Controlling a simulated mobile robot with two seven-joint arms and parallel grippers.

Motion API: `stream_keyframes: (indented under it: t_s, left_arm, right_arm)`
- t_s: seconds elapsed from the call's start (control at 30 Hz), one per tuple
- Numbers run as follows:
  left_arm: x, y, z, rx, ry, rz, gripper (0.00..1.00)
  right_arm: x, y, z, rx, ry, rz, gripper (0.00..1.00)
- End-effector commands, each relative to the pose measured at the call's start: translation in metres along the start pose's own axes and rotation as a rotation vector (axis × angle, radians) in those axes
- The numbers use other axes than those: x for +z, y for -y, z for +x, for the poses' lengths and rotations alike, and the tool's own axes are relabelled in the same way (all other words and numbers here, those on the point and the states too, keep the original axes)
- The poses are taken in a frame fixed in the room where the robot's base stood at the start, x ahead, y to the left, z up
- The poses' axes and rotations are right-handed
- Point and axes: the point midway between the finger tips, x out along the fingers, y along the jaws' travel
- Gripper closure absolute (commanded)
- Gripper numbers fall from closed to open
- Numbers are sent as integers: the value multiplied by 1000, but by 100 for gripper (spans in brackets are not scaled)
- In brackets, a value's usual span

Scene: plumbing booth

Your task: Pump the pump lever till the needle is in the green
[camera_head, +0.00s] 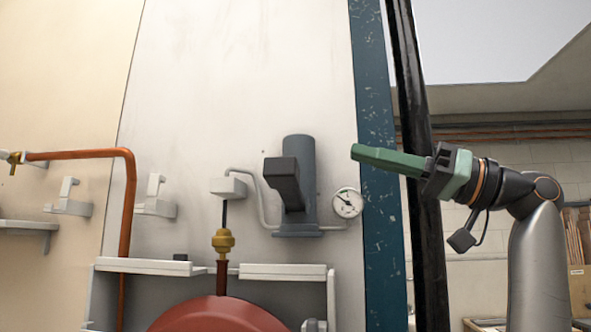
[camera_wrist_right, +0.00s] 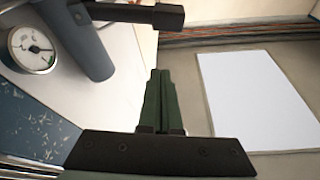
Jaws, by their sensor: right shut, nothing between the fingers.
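The pump (camera_head: 301,150) is a blue-grey cylinder on the white wall panel. Its dark pump lever (camera_head: 283,180) is a blocky bar in front of the cylinder; it also shows at the top of the right wrist view (camera_wrist_right: 135,13). A round white gauge (camera_head: 347,202) sits right of the pump's foot. My left gripper is not in view.
A red tank (camera_head: 218,315) with a brass fitting (camera_head: 223,242) stands below left. A copper pipe (camera_head: 128,200) runs down the panel. A blue post (camera_head: 372,150) and a black post (camera_head: 413,150) stand at the panel's right edge, near my right arm.

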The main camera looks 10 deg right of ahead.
Motion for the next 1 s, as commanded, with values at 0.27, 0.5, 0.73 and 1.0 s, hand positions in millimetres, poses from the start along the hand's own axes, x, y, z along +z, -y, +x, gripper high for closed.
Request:
stream_keyframes:
  t_s: [0.27,0.5,0.73,1.0]
  left_arm:
    - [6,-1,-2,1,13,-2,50]
    - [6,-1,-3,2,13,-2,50]
    - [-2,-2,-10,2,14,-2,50]
    - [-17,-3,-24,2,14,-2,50]
  right_arm:
    - [-4,7,-2,-12,-1,-7,100]
    - [-4,6,1,-12,-1,-7,100]
    - [-6,8,32,-14,1,-5,100]
    - [-7,9,92,-15,1,-3,100]
